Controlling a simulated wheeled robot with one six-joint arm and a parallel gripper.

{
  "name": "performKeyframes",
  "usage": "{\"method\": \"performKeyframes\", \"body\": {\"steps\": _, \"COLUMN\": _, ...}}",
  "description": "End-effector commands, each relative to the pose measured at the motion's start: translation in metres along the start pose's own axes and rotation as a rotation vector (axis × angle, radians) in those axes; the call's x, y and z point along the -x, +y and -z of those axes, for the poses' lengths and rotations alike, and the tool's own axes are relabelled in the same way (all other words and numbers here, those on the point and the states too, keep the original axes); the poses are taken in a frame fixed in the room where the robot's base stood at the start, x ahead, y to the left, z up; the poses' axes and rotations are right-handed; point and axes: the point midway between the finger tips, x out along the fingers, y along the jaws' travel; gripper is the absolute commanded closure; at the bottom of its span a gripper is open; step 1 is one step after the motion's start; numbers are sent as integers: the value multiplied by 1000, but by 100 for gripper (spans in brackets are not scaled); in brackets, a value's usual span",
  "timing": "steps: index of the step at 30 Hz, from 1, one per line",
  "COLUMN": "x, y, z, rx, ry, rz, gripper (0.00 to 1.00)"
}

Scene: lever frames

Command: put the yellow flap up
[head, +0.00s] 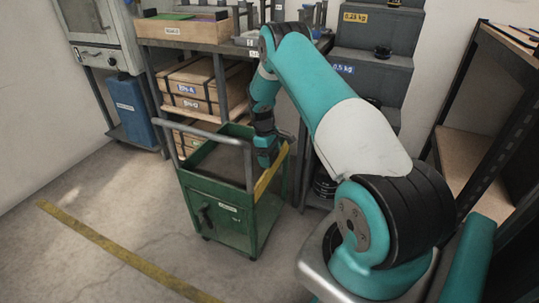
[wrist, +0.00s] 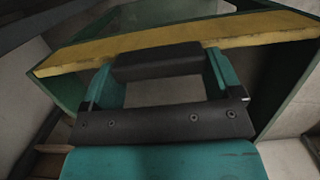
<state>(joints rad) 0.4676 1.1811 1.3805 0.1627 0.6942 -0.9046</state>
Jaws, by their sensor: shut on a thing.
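The yellow flap (head: 263,184) shows as a narrow strip along the right top edge of the green cart (head: 217,196). My gripper (head: 268,158) reaches down to it from above and is shut on its edge. In the wrist view, the flap (wrist: 260,31) runs across the picture as a yellow band, right behind the dark tip of my gripper (wrist: 158,62). The tip covers the middle part of the band. The flap's exact tilt is hard to tell.
The cart has a grey push rail (head: 203,133) and a door with a dark handle (head: 205,216). A bench with wooden crates (head: 195,86) stands behind it, and grey stepped blocks (head: 370,75) at the back right. Floor at the front left is clear, with a yellow line (head: 120,250).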

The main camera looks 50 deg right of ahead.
Motion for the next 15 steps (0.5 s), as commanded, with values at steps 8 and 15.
{"method": "performKeyframes", "body": {"steps": 8, "x": -1, "y": 0, "z": 1, "rx": 3, "ry": 3, "rz": -1, "gripper": 0}}
{"method": "performKeyframes", "body": {"steps": 15, "x": 21, "y": 0, "z": 1, "rx": 3, "ry": 4, "rz": -3, "gripper": 0}}
